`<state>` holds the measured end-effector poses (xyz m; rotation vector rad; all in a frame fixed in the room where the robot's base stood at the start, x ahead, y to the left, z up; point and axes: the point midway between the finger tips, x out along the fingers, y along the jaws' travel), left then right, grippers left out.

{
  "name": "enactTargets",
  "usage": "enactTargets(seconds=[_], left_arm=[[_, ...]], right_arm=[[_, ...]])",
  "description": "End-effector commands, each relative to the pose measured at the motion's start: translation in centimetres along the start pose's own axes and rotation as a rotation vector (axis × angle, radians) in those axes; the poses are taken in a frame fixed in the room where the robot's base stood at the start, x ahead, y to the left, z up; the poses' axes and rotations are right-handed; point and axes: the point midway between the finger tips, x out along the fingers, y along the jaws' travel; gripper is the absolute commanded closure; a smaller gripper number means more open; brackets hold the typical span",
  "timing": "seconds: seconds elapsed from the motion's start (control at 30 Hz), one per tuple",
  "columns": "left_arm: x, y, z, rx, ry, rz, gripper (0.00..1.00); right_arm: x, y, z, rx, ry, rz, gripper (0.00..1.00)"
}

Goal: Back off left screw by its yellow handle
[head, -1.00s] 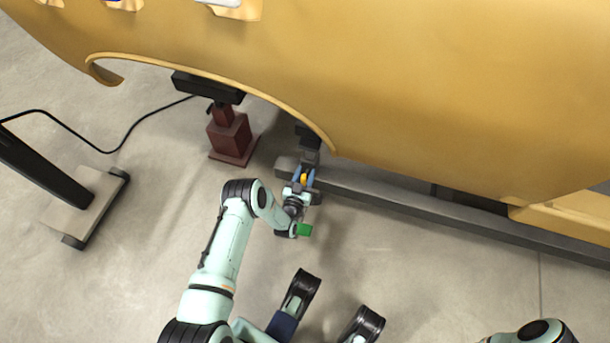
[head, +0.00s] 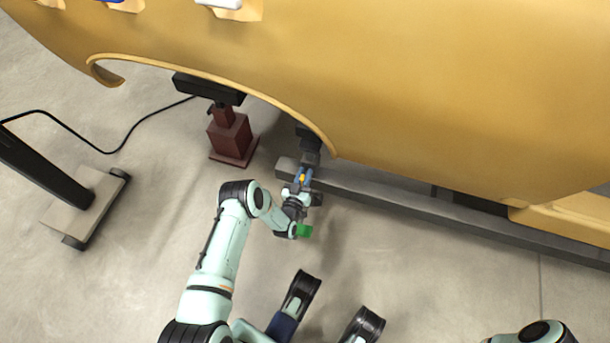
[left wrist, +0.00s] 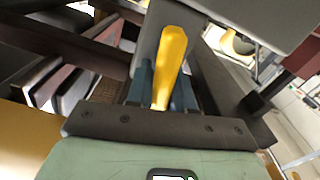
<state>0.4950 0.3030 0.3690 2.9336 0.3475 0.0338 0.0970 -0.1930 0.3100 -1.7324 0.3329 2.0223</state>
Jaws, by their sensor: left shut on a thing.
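The yellow handle (left wrist: 168,65) stands out large in the left wrist view, between the two blue fingers of my left gripper (left wrist: 163,90). In the head view the handle (head: 302,178) is a small yellow spot between the fingertips of my left gripper (head: 303,181). The fingers are shut on it. The handle sits by a dark clamp (head: 308,140) at the left end of a grey rail. The screw itself is hidden. Of my right arm only a part shows at the bottom right of the head view; its gripper is out of view.
A large yellow car shell (head: 430,90) hangs over the grey rail (head: 400,203). A dark red stand (head: 231,135) is left of the clamp. A stand with a dark post (head: 85,208) and a black cable are further left.

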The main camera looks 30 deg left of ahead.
Motion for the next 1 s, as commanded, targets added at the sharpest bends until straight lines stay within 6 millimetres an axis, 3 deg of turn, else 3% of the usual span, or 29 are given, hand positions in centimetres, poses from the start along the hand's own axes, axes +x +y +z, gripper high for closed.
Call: enactTargets(seconds=[1.0], left_arm=[[-0.1, -1.6, 1.0, -0.962, -0.003, -0.003, 1.00]], right_arm=[[0.2, 0.3, 0.4, 0.005, -0.016, 0.007, 0.57]])
